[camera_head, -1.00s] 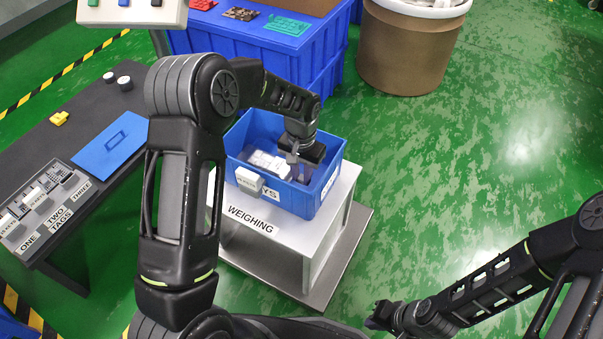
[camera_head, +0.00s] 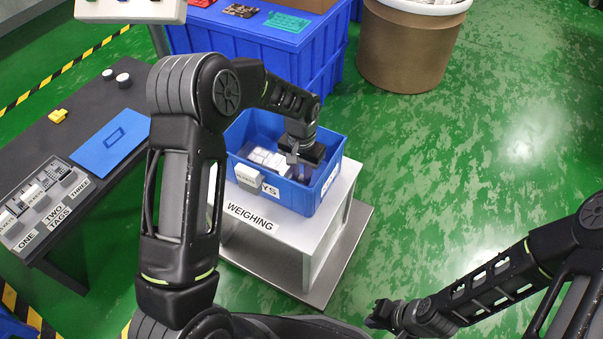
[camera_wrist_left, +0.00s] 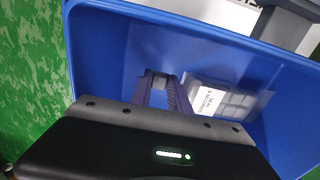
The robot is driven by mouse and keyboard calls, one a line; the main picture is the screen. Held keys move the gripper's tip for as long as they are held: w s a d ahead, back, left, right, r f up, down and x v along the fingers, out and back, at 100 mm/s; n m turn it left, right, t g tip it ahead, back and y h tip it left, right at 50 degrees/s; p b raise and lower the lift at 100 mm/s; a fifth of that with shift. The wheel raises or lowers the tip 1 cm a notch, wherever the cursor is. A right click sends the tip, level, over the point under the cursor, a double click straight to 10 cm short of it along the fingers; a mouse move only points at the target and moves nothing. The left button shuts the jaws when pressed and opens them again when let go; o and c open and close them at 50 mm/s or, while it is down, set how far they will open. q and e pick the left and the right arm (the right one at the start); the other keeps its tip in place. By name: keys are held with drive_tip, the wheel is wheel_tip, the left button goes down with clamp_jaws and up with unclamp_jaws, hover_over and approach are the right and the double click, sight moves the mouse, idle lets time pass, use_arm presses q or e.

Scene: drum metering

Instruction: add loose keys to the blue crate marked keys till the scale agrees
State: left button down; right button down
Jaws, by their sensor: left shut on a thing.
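The blue crate (camera_head: 327,185) stands on the weighing stand, its front lettering partly covered by a pale tag (camera_head: 247,177). My left gripper (camera_head: 296,158) points down inside the crate, to the right of these keys. In the left wrist view its fingers (camera_wrist_left: 163,92) are close together on a small grey thing, likely a key, mostly hidden. My right gripper (camera_head: 376,318) hangs low, away from the crate; its jaw gap is unclear.
The white stand marked WEIGHING (camera_head: 255,228) sits on a grey floor plate. A dark bench (camera_head: 75,140) at left holds a blue panel (camera_head: 110,143), a yellow piece and tags. A large blue bin (camera_head: 300,55) and a brown drum (camera_head: 408,45) stand behind. Green floor at right is clear.

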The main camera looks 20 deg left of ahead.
sight(301, 178)
use_arm(q)
drive_tip(key=shift+f+b, duration=1.1)
drive_tip(key=shift+f, duration=0.55)
idle(0.5)
drive_tip(key=c, duration=1.1)
unclamp_jaws()
drive_tip(key=shift+c, duration=0.2)
drive_tip(key=shift+r, duration=0.1)
wheel_tip(301, 178, up, 8)
drive_tip(key=shift+f+p, duration=0.2)
drive_tip(key=shift+p, duration=0.65)
